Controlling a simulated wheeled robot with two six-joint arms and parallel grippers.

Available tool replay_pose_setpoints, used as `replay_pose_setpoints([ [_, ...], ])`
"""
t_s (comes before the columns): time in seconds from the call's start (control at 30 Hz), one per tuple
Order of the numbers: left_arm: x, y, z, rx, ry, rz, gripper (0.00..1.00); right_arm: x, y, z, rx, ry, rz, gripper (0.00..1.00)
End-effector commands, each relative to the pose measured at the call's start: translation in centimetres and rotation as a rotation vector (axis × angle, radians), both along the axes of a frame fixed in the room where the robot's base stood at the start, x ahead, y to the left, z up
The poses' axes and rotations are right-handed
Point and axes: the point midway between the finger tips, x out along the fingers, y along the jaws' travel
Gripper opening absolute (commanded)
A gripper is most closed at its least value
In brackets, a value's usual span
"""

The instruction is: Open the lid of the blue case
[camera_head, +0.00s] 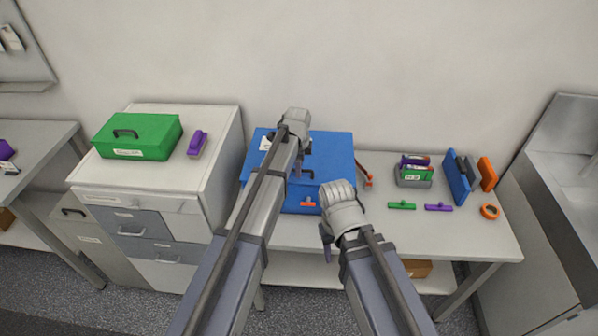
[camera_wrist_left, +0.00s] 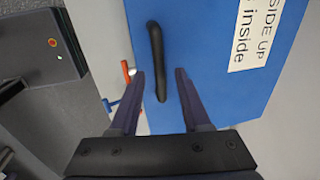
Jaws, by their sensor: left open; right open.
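The blue case (camera_head: 334,150) stands on the table with its lid shut. A black handle (camera_wrist_left: 156,45) and a white label with black print (camera_wrist_left: 256,32) are on its lid. An orange latch (camera_head: 308,204) shows on its front. My left gripper (camera_head: 300,172) is over the case, pointing down. In the left wrist view the open left gripper (camera_wrist_left: 159,74) has one finger on each side of the handle's near end, with gaps showing. My right gripper (camera_head: 327,248) is in front of the case's right front corner, low and apart from it; its arm partly hides the case.
A green case (camera_head: 140,135) and a purple block (camera_head: 197,143) sit on the left cabinet. Right of the blue case are a green-and-grey box (camera_head: 413,176), green (camera_head: 402,206) and purple (camera_head: 438,207) pieces, a blue panel (camera_head: 457,180) and an orange ring (camera_head: 489,212).

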Motion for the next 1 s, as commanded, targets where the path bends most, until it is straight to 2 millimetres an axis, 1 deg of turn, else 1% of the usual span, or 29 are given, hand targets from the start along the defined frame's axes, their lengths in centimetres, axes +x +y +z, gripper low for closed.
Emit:
replay_pose_setpoints([
  [0.23, 0.02, 0.01, -0.04, 0.0, 0.0, 0.0, 0.47, 0.0, 0.01, -0.04, 0.0, 0.0, 0.0, 0.5],
  [0.27, 0.02, 0.01, -0.04, 0.0, 0.0, 0.0, 0.45, 0.0, 0.01, -0.04, 0.0, 0.0, 0.0, 0.5],
  [0.67, 0.02, 0.0, -0.05, 0.0, 0.0, 0.0, 0.0, 0.0, 0.01, -0.04, 0.0, 0.0, 0.0, 0.5],
  [1.0, 0.02, -0.01, -0.05, 0.0, 0.0, 0.0, 0.0, 0.0, 0.0, -0.05, 0.0, 0.0, 0.0, 0.5],
])
